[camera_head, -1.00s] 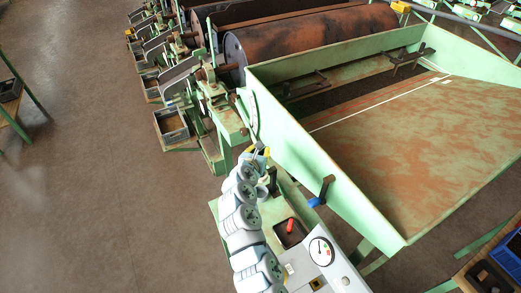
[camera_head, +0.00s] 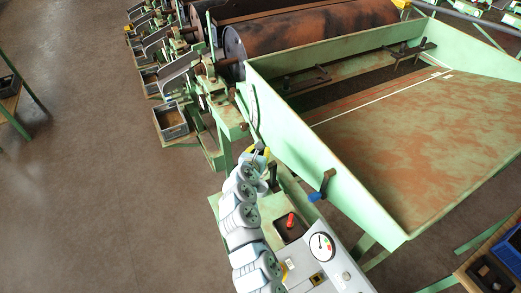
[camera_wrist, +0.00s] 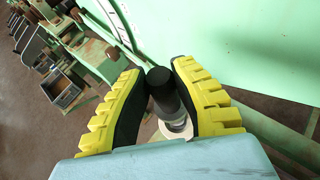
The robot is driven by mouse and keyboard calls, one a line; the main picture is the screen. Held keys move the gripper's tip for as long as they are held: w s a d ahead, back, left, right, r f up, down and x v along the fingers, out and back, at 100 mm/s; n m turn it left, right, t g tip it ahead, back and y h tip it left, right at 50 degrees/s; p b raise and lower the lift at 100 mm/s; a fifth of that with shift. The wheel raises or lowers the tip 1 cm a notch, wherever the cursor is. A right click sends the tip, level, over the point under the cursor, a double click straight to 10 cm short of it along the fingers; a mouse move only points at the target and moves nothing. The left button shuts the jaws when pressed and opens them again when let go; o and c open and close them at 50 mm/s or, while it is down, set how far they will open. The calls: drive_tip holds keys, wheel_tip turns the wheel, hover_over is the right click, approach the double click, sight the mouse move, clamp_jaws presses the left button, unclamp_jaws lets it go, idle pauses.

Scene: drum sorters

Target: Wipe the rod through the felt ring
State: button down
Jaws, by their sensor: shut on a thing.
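My gripper (camera_wrist: 160,82), with yellow ribbed fingers and black pads, is shut on the rod (camera_wrist: 167,100). The rod has a black top end and a grey metal shaft, seen nearly end-on in the wrist view. A pale ring (camera_wrist: 178,131), which looks like the felt ring, shows at the rod's lower part, between the fingers. I cannot tell whether the rod is through it or only in front of it. In the head view my gripper (camera_head: 258,156) is beside the green trough's near left corner, and the rod and ring are too small to make out.
The green trough wall (camera_head: 305,145) stands close to the right of my gripper. A blue-handled lever (camera_head: 321,188) juts from it. A bench has a dial gauge (camera_head: 322,246) and a red item (camera_head: 291,220) in a dark tray. A grey bin (camera_head: 171,120) stands left; floor there is clear.

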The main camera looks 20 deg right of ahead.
drive_tip(key=shift+f+b, duration=0.8)
drive_tip(key=shift+f, duration=0.7)
drive_tip(key=shift+r+p, duration=2.65)
drive_tip(key=shift+p, duration=0.25)
drive_tip(key=shift+r+p, duration=0.35)
drive_tip(key=shift+r, duration=3.45)
drive_tip(key=shift+s+r, duration=0.1)
